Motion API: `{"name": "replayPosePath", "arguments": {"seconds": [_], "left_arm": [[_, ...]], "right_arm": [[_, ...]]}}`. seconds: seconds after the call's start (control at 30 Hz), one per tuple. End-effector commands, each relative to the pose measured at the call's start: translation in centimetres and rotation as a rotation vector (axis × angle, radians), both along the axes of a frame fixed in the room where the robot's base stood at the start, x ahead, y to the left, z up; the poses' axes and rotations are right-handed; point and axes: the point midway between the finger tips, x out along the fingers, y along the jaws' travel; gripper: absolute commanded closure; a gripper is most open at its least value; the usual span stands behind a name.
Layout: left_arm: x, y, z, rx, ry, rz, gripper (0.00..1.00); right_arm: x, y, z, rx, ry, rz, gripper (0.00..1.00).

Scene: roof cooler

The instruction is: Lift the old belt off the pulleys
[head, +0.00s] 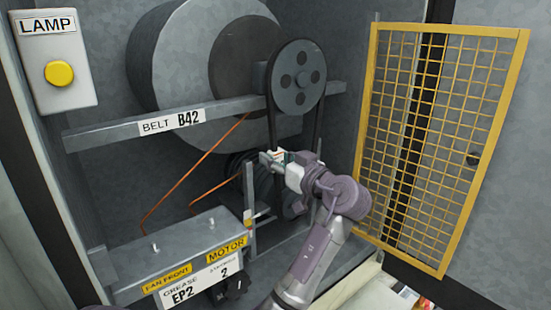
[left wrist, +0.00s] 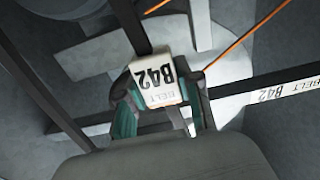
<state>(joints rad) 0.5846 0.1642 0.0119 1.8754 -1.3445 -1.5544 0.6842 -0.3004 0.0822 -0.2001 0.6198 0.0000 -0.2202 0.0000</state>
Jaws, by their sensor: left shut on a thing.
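The upper pulley (head: 298,77) is a grey disc with several round holes, mounted in front of the big fan drum. The old belt (head: 319,130) is a black loop that runs down from this pulley; in the head view it still lies around it. The lower pulley (head: 240,170) is partly hidden behind a post and my arm. My left gripper (head: 274,158) is at the left strand, below the upper pulley. In the left wrist view, my left gripper (left wrist: 162,103) is shut on the belt (left wrist: 130,22) at its white B42 tag (left wrist: 157,80). My right gripper is not in view.
A grey crossbar (head: 100,136) labelled BELT B42 spans the cabinet. Orange cables (head: 195,163) hang behind. A grey bench (head: 165,255) with FAN FRONT and MOTOR labels stands lower left. The yellow mesh door (head: 440,130) stands at the right. A lamp switch (head: 58,73) is upper left.

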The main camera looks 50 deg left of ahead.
Motion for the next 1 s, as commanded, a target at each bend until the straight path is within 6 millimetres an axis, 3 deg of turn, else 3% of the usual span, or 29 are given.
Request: {"name": "replayPosePath", "arguments": {"seconds": [1.0], "left_arm": [[0.0,0.0,1.5,0.001,-0.002,0.0,1.0]], "right_arm": [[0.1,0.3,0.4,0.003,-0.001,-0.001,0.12]]}}
